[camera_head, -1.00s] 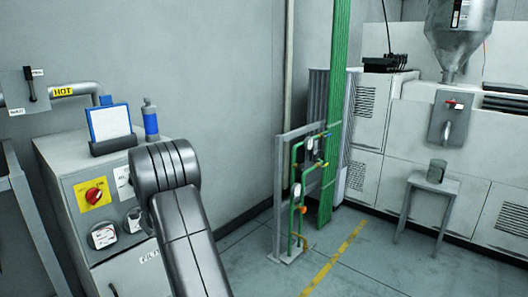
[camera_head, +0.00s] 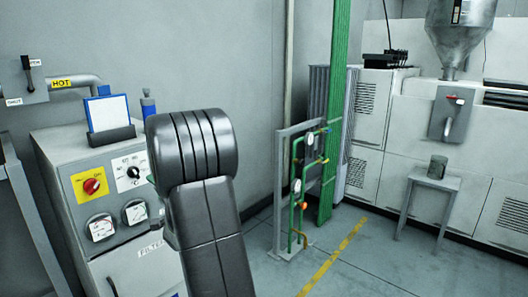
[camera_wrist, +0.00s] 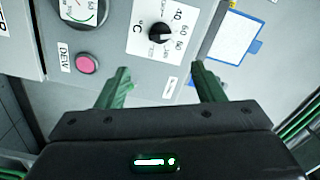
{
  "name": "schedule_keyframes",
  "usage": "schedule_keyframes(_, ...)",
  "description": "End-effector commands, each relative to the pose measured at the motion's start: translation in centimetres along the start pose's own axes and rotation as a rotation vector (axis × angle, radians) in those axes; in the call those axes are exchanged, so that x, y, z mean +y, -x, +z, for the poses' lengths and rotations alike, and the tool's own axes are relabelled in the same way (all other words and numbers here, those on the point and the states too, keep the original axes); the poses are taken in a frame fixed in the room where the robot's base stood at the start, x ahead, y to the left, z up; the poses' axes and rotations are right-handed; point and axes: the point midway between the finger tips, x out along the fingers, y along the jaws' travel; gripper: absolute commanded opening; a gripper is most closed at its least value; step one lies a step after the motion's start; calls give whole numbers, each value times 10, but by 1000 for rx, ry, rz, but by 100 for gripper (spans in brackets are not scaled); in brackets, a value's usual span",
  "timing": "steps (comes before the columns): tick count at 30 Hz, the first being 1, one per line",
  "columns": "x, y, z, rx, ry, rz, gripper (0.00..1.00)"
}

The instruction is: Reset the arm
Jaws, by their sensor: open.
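My gripper (camera_wrist: 160,90) shows in the wrist view with its two green fingers spread apart and nothing between them. It is in front of a grey control panel with a black temperature knob (camera_wrist: 160,33) and a pink button (camera_wrist: 87,64). In the head view my dark arm stands in front of the cabinet's right side, and the gripper is mostly hidden behind it. The knob also shows in the head view (camera_head: 132,172), just left of the arm.
The grey cabinet (camera_head: 75,150) carries a red switch (camera_head: 91,186), gauges and a blue-framed board (camera_head: 108,112). A green pipe stand (camera_head: 299,190) is right of the arm. A stool (camera_head: 430,182) holds a grey can (camera_head: 437,168). The floor between has free room.

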Motion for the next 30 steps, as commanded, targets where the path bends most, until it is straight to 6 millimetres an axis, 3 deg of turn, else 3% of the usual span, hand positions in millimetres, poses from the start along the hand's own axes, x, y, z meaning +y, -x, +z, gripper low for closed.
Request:
schedule_keyframes(22, -2, -141, 0, -2, 1, -1, 62)
schedule_keyframes(30, 0, -140, 0, -1, 223, -1, 62)
